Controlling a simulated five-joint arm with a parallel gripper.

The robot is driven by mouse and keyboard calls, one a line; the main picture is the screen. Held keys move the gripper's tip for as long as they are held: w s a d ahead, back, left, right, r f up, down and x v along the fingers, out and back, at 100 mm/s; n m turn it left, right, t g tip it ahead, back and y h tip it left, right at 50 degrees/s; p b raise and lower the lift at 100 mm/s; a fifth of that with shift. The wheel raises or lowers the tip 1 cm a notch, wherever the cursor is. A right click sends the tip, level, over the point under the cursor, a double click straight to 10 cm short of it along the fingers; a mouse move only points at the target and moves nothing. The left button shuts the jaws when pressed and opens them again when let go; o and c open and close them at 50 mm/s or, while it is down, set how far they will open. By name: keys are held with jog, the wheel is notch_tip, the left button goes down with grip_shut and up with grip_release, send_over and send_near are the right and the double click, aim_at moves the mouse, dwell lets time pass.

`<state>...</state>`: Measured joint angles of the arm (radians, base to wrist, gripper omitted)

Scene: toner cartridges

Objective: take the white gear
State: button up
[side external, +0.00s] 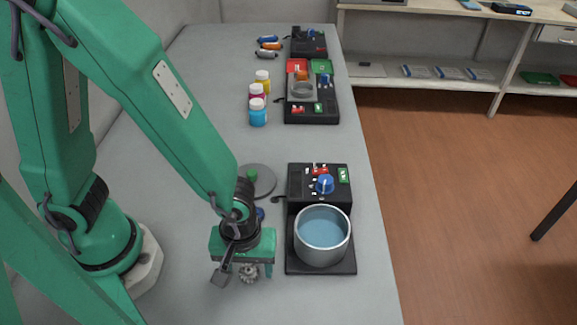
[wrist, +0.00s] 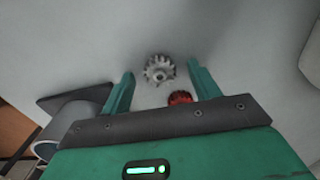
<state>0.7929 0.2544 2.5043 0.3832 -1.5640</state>
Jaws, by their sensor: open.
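The white gear (side external: 249,273) lies on the grey bench near the front, just under my gripper (side external: 247,266) in the side view. It looks pale grey and toothed. In the wrist view the white gear (wrist: 159,69) shows between the two green fingertips of my gripper (wrist: 160,71), with a gap on each side. My gripper is open and empty, pointing down. How far the fingertips are above the bench, I cannot tell. A red toothed part (wrist: 180,98) sits close to the gear, nearer the palm and the right finger in the wrist view.
A pot of bluish liquid (side external: 322,238) stands on a dark device (side external: 320,267) close to the right of my gripper. A grey disc with a green knob (side external: 258,180) lies behind it. Small bottles (side external: 258,112) and a second device (side external: 312,112) stand farther back.

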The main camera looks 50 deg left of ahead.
aim_at(249, 269)
jog(key=c, duration=1.1)
jog(key=shift+o, duration=0.2)
jog(key=shift+r, duration=0.15)
notch_tip(249, 269, up, 10)
dwell(0.6)
